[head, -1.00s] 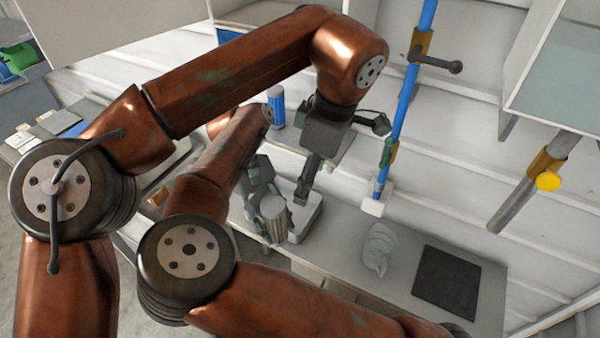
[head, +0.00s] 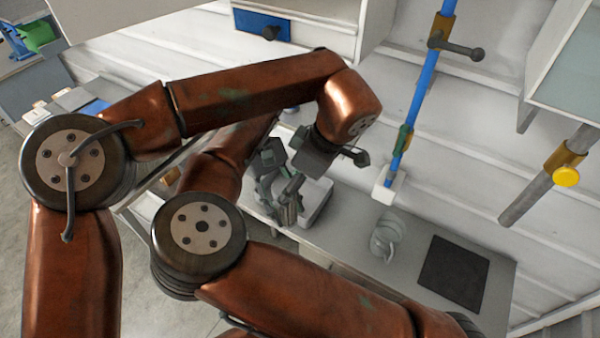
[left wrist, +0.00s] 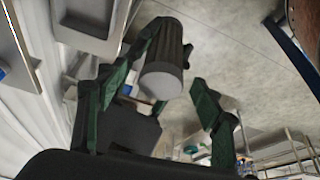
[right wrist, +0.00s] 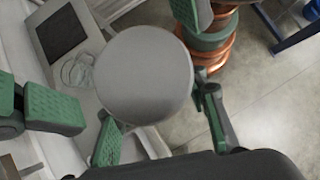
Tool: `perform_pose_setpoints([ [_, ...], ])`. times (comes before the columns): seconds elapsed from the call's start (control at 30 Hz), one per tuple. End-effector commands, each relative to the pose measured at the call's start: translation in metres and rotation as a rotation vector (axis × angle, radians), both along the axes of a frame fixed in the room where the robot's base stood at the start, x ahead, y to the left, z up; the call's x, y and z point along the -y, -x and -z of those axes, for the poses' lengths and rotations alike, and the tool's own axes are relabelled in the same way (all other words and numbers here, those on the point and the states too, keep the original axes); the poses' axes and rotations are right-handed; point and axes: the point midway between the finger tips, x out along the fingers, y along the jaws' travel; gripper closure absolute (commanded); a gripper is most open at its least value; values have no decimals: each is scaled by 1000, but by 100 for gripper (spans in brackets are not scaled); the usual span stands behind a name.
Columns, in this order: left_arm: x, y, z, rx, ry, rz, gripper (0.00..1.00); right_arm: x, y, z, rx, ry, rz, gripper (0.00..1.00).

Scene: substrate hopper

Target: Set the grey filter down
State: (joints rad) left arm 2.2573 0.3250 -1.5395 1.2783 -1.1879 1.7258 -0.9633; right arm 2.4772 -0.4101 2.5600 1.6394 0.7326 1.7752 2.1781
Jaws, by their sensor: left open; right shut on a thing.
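The grey filter, a ribbed cylinder with a paler round end, shows in the left wrist view (left wrist: 166,62). Its flat round end fills the middle of the right wrist view (right wrist: 145,75). My right gripper (right wrist: 155,116) is shut on it and holds it above the bench. My left gripper (left wrist: 150,86) is open, its fingers close around the filter; whether they touch it I cannot tell. In the head view the filter (head: 287,212) is mostly hidden by the left gripper.
A pale tray (head: 318,205) lies on the bench beneath the grippers. To the right are a translucent coiled thing (head: 386,237) and a dark square mat (head: 454,272). A blue upright pole (head: 410,125) stands behind. The bench (head: 345,240) is clear between tray and coil.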

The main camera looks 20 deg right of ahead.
Motion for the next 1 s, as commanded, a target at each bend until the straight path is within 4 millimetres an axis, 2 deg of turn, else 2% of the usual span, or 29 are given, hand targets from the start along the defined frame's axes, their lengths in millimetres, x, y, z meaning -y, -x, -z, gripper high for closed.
perform_pose_setpoints([
  [0.17, -3, -2, 10, -1, -1, 0, 39, 0, 0, 0, 0, 0, 0, 90],
  [0.43, -3, -3, 11, 0, 0, 0, 39, 0, 0, 0, 0, 0, 0, 90],
  [1.0, -3, -3, 11, 2, 2, 1, 78, 0, 1, -1, -1, -1, 2, 90],
])
